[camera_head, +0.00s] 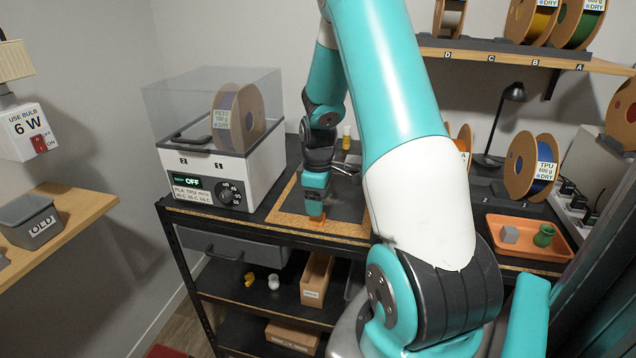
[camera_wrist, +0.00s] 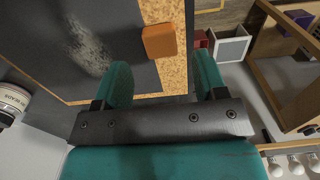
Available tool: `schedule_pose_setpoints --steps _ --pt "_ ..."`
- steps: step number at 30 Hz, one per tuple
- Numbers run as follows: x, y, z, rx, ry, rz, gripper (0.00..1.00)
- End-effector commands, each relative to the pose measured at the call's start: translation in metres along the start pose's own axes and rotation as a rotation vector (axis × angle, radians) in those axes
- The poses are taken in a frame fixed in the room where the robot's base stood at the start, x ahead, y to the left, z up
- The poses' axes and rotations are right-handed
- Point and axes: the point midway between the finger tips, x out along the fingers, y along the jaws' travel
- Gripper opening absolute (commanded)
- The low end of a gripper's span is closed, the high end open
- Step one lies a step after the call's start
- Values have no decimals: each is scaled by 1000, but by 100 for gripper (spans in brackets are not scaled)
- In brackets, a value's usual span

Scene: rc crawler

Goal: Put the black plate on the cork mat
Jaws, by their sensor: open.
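The black plate (camera_head: 345,199) lies on the cork mat (camera_head: 285,220) on the bench top, with cork showing along its left and front edges. In the wrist view the plate (camera_wrist: 95,45) has a pale smear, and the cork (camera_wrist: 177,75) runs along its edge. A small orange block (camera_wrist: 159,41) sits at that edge, just beyond my fingertips; it also shows in the head view (camera_head: 318,215). My gripper (camera_head: 315,208) is low over the mat's front edge. In the wrist view my gripper (camera_wrist: 163,78) is open, with nothing held between its fingers. My arm hides the plate's right part.
A white dryer box (camera_head: 205,175) with a spool stands left of the mat. A small yellow-capped bottle (camera_head: 346,138) stands behind the plate. An orange tray (camera_head: 530,240) with a grey cube and green piece lies right. Spools and a black lamp (camera_head: 500,115) stand behind.

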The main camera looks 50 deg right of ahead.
Motion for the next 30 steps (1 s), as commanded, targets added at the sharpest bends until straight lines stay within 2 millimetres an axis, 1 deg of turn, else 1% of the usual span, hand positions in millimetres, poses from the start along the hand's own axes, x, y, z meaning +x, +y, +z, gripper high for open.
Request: schedule_pose_setpoints --steps 1,3,6,9,12,17,19,20,22,23,24,26,27,29,30 --pt "-11 1 0 0 4 7 65" --pt "-27 1 -1 0 4 6 65" --pt "-47 1 0 0 3 5 65" --pt "-63 1 0 0 2 4 65" --pt "-73 0 0 0 1 2 65" --pt "-80 0 0 0 0 0 65" --pt "-82 -6 -5 -6 6 0 65" --pt "-85 -12 -10 -12 11 -1 65" --pt "-95 -37 -28 -30 36 -5 65" --pt "-102 -54 -38 -41 52 -8 65" --pt "-111 -82 -53 -57 75 -18 65" --pt "-126 -133 -71 -85 114 -43 65" --pt "-136 -170 -78 -104 137 -66 65" --pt "-148 -228 -80 -133 165 -109 65" --pt "-155 -263 -76 -150 179 -140 65"
